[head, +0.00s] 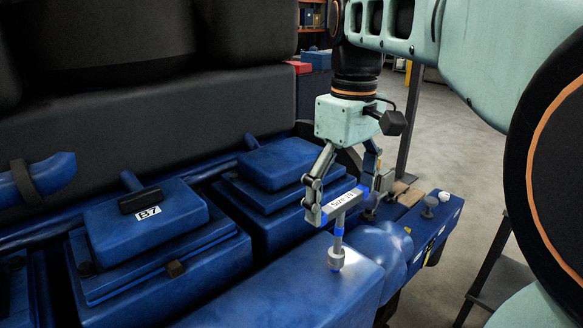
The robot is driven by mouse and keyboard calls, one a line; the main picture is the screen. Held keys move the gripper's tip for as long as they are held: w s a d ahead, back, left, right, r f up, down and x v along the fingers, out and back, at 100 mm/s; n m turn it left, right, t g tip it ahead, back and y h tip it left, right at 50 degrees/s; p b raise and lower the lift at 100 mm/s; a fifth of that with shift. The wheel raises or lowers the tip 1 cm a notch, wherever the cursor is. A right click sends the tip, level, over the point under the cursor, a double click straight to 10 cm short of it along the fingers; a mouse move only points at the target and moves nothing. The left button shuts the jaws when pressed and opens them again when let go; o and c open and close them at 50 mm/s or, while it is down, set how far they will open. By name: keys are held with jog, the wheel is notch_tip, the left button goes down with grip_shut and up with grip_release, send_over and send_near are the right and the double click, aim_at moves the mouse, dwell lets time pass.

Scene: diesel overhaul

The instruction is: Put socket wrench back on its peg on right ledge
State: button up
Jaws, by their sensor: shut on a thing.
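The socket wrench (337,238) is a T-shaped tool with a blue and silver handle bar and a white label that seems to read "Size 13". Its shank hangs down with a blue band and a grey socket at the bottom end. My gripper (340,205) is shut on the handle bar from above. The socket shows in front of the blue engine casing; I cannot tell whether it touches. The right ledge (446,215) is a blue shelf at the engine's right end. A grey knob-topped peg (429,204) stands on it, to the right of my gripper.
A white round knob (445,197) sits near the grey peg. A rounded blue casing (385,250) lies between the wrench and the ledge. A blue cover marked B7 (150,220) is at left. A dark stand (490,270) is at right. Grey floor lies beyond.

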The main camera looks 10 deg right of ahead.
jog(key=shift+f+b, duration=0.5)
jog(key=shift+f, duration=0.35)
jog(key=o, duration=1.8)
jog(key=shift+r, duration=0.1)
notch_tip(320, 180, up, 5)
jog(key=p, duration=0.5)
jog(key=shift+r+p, duration=0.35)
jog(key=shift+r, duration=1.6)
